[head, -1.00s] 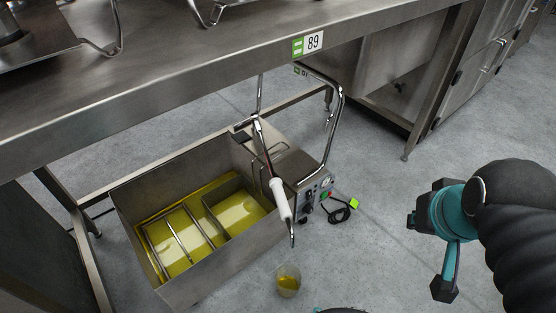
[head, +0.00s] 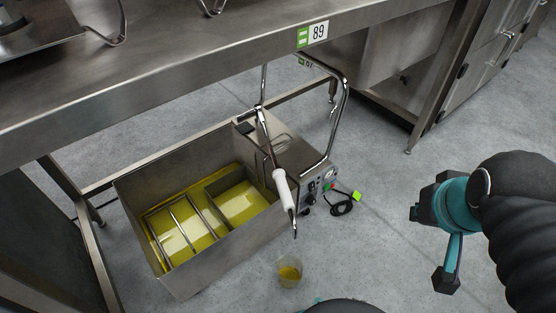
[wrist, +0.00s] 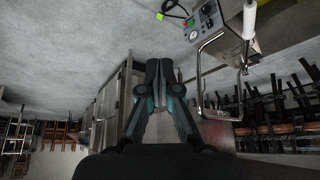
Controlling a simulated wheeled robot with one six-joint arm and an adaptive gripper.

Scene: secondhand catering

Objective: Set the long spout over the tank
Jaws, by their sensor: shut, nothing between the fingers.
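The tank (head: 150,215) is an open steel box with yellow oil and wire frames inside, low on the floor in the head view. The long spout (head: 263,122) is a chrome tube with a white grip (head: 283,188). In the wrist view, the white grip (wrist: 249,18) shows at the top right. My gripper (wrist: 159,68) is shut and empty, clear of the spout.
A steel table (head: 200,78) overhangs the tank from behind. A chrome push handle (head: 343,100) and a control box (head: 322,186) stand right of the tank. A black cable (head: 342,209) lies on the floor. Open floor (head: 375,240) lies between the tank and my arm.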

